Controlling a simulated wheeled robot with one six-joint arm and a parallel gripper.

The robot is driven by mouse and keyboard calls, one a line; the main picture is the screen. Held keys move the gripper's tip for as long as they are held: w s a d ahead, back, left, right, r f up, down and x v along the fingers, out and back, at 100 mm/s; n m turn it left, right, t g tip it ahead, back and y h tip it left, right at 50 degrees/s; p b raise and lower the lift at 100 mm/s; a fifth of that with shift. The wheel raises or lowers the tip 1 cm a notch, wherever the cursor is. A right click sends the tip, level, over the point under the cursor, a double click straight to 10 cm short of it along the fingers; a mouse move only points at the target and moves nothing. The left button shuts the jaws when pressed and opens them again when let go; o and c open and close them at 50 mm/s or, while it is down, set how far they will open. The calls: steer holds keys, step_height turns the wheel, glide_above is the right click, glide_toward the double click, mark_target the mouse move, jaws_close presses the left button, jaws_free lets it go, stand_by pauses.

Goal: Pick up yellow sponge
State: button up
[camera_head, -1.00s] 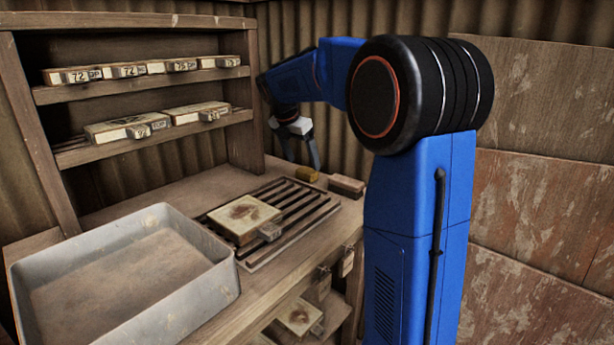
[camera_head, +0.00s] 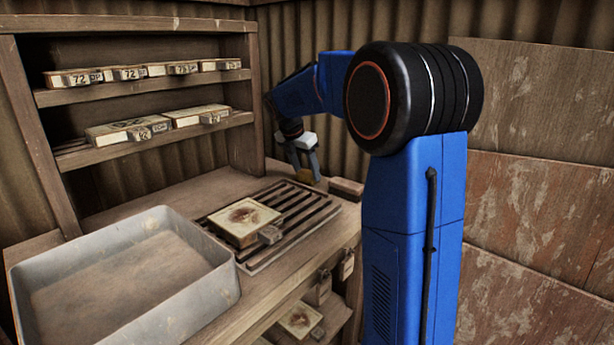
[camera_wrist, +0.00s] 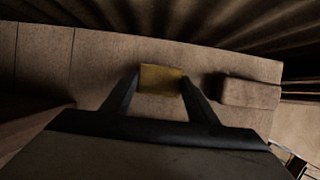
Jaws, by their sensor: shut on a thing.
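The yellow sponge (camera_wrist: 161,79) is between the two fingers of my gripper (camera_wrist: 160,88) in the wrist view, with a finger against each side. In the head view the sponge (camera_head: 304,175) is a small dull yellow patch at the back of the workbench, partly hidden by the fingers. My gripper (camera_head: 305,172) points down there and is shut on the sponge. Whether the sponge touches the bench or is just clear of it cannot be told.
A brown block (camera_head: 346,188) lies right of the sponge, also in the wrist view (camera_wrist: 250,92). A grey metal tray (camera_head: 222,283) stands front left. Corrugated wall stands behind.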

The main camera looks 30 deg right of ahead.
mark_target(306, 173)
steer(key=shift+r, duration=0.1)
step_height(306, 173, up, 18)
stand_by(0.5)
